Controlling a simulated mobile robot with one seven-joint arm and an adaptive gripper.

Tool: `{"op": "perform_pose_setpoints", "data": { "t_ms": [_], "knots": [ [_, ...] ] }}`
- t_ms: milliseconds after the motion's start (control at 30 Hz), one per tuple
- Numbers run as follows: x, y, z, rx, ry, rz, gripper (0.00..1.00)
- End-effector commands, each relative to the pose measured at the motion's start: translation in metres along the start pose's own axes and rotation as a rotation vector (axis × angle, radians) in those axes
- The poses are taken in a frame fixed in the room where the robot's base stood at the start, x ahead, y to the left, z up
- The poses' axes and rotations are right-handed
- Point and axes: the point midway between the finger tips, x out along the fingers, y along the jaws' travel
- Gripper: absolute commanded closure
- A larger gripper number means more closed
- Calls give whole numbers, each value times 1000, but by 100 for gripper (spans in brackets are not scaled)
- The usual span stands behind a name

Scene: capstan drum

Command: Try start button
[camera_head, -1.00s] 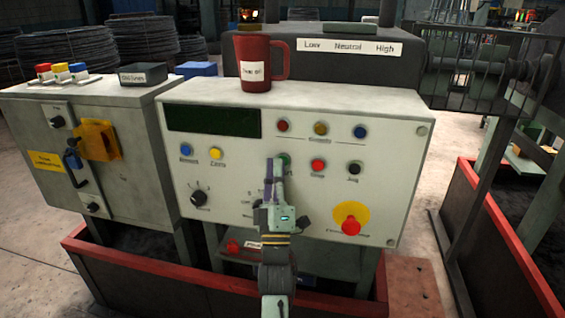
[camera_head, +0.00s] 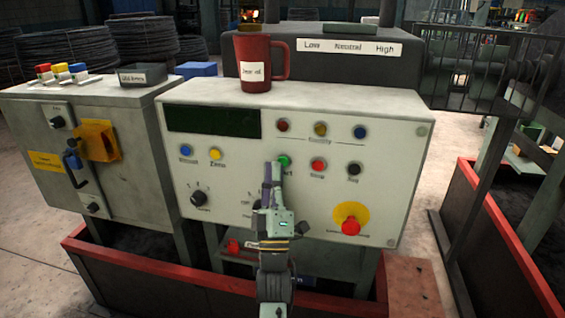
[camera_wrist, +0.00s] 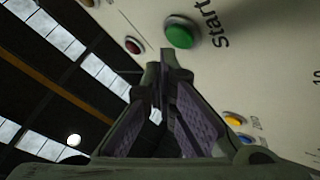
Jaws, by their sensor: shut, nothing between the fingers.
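The green start button (camera_head: 284,160) is on the white control panel (camera_head: 300,200), with a label partly hidden by my gripper. In the wrist view the green button (camera_wrist: 180,33) shows with the word "Start" beside it. My gripper (camera_head: 272,166) is shut and empty, its tips just left of the button in the head view. In the wrist view my fingertips (camera_wrist: 166,62) are together, just below the button in the picture. I cannot tell whether they touch the panel.
A red stop button (camera_head: 318,164) and a black button (camera_head: 353,168) are to the right. A red emergency button (camera_head: 351,226) is lower right. Blue and yellow buttons (camera_head: 215,154) are left. A red mug (camera_head: 258,62) stands on the panel top.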

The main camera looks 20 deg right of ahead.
Motion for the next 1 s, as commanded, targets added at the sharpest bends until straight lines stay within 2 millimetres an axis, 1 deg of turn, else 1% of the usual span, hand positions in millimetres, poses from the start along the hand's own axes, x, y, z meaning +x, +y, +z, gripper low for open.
{"op": "perform_pose_setpoints", "data": {
  "t_ms": [167, 600, 1000],
  "knots": [
    [-5, 3, -4, 1, 0, -1, 100],
    [-32, 24, -24, 1, 0, -1, 100],
    [-35, 25, -26, 0, 0, 0, 100]
  ]
}}
